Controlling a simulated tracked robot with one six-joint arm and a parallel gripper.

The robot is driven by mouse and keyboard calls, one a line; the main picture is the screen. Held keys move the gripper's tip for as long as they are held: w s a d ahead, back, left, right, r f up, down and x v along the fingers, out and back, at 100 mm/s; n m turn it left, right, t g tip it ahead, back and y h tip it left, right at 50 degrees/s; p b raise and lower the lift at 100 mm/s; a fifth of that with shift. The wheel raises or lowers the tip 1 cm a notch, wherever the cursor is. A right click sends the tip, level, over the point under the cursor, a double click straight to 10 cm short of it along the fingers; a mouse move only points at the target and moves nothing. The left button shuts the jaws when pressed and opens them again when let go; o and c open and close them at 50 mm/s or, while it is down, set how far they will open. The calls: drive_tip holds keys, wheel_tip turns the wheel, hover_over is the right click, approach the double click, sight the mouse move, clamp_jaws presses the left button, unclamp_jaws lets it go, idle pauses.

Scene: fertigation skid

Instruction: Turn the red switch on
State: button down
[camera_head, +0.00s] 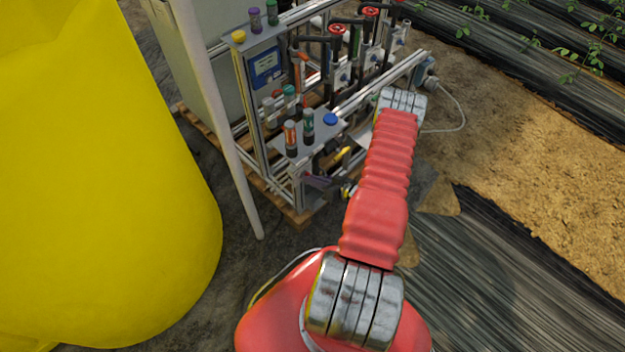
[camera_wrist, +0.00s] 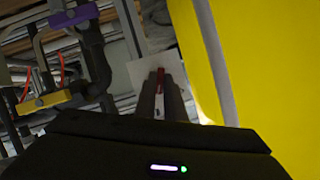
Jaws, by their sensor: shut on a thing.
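The red switch (camera_wrist: 160,78) shows as a narrow red strip in the wrist view, in front of a pale plate (camera_wrist: 141,72). My gripper (camera_wrist: 160,88) has its two dark fingers on either side of this red piece and is shut on it. The fingers hide most of the switch, so I cannot tell its on or off position. In the head view my red arm covers the area, and I cannot make out the switch or the fingertips clearly.
The skid frame (camera_head: 250,110) carries bottles, pipes and red-wheeled valves. A purple valve handle (camera_wrist: 75,16) and a yellow one (camera_wrist: 48,102) are left of my gripper. A large yellow tank (camera_head: 100,190) and a pale post (camera_head: 215,110) stand at left in the head view.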

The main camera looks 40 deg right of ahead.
drive_tip(key=shift+d+f+m+y, duration=0.1)
drive_tip(key=shift+d+m+y, duration=0.1)
drive_tip(key=shift+m+y, duration=0.95)
drive_tip(key=shift+m+h, duration=0.35)
drive_tip(key=c, duration=1.8)
unclamp_jaws()
drive_tip(key=shift+t, duration=0.3)
drive_tip(key=shift+c, duration=0.2)
drive_tip(key=v, duration=1.3)
drive_tip(key=shift+s, duration=0.35)
drive_tip(key=shift+d, duration=0.1)
